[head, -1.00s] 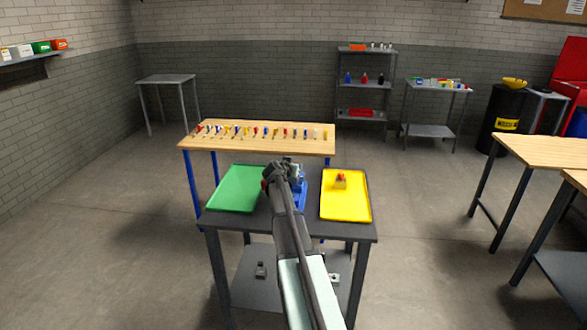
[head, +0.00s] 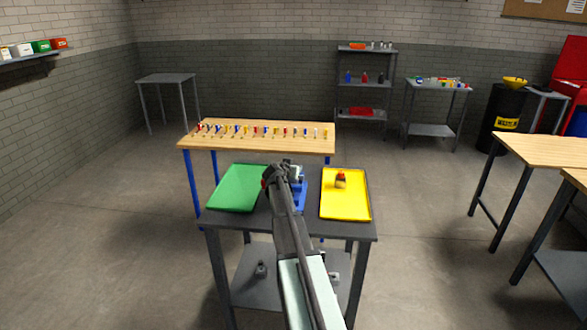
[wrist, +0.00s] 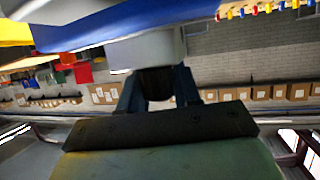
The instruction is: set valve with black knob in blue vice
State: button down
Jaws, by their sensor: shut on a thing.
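My gripper (wrist: 158,90) is shut on the black knob (wrist: 157,82) of a valve. The valve's pale grey body (wrist: 150,48) shows beyond the knob in the wrist view. The blue vice (wrist: 130,18) lies right against or just behind that body; whether the body is seated in it I cannot tell. In the head view my gripper (head: 281,174) is over the middle of the dark table, at the blue vice (head: 300,196). My arm hides much of the vice there.
A green tray (head: 238,188) lies left of the vice, with no object showing on it. A yellow tray (head: 345,207) on the right holds a block with a red top (head: 341,180). A wooden bench (head: 260,137) with a row of small coloured items stands behind.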

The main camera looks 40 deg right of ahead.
jog(key=shift+f, duration=0.2)
jog(key=c, duration=0.7)
grip_release()
jog(key=shift+s+a, duration=0.1)
jog(key=v, duration=1.3)
jog(key=shift+s+a+r, duration=0.1)
jog(key=shift+a, duration=0.15)
